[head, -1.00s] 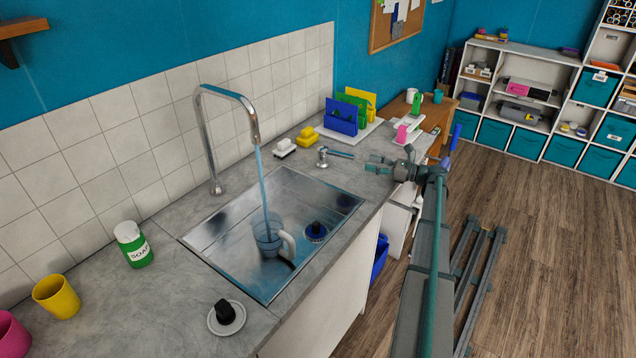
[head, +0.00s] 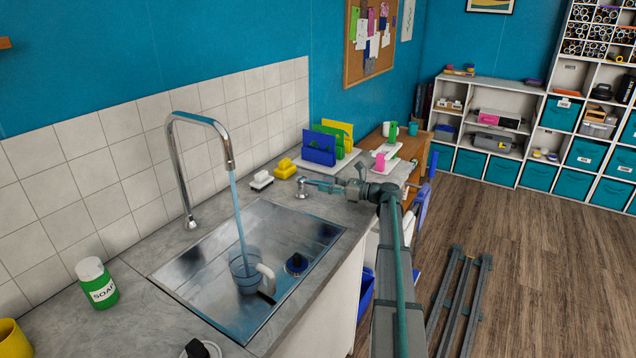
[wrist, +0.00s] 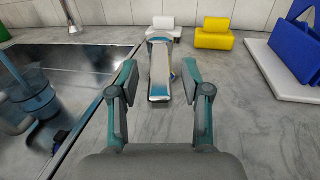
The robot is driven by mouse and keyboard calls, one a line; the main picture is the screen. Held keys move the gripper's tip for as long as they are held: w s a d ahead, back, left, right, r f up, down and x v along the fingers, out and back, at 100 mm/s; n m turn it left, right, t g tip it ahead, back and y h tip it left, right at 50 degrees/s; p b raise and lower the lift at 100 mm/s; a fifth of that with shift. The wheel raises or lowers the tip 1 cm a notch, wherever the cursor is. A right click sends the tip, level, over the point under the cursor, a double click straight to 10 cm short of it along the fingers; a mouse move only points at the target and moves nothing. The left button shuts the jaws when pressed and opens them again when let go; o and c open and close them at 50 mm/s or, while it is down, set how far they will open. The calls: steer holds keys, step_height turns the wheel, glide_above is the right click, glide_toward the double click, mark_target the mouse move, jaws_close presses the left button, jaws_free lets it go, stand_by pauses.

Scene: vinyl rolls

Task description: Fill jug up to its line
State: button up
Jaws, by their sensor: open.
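The clear jug (head: 244,276) with a pale handle stands upright in the sink, and a stream of water (head: 238,225) from the tall tap (head: 226,160) runs into it. The jug's line and water level are too small to make out. The tap's lever (head: 304,186) stands on the counter at the sink's right end; in the wrist view the lever's metal bar (wrist: 160,72) points toward me. My gripper (head: 336,184) is open beside the lever; in the wrist view its fingers (wrist: 161,84) are spread on either side of the bar's near end, apart from it.
A dark blue plug (head: 296,263) sits in the sink (head: 190,272) beside the jug. White (head: 261,180) and yellow (head: 286,168) blocks stand behind the lever. A board with a blue holder (head: 319,148) is farther back. A soap bottle (head: 98,284) stands left of the sink.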

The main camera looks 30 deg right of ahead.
mark_target(306, 180)
steer(key=shift+x, duration=1.75)
jaws_close()
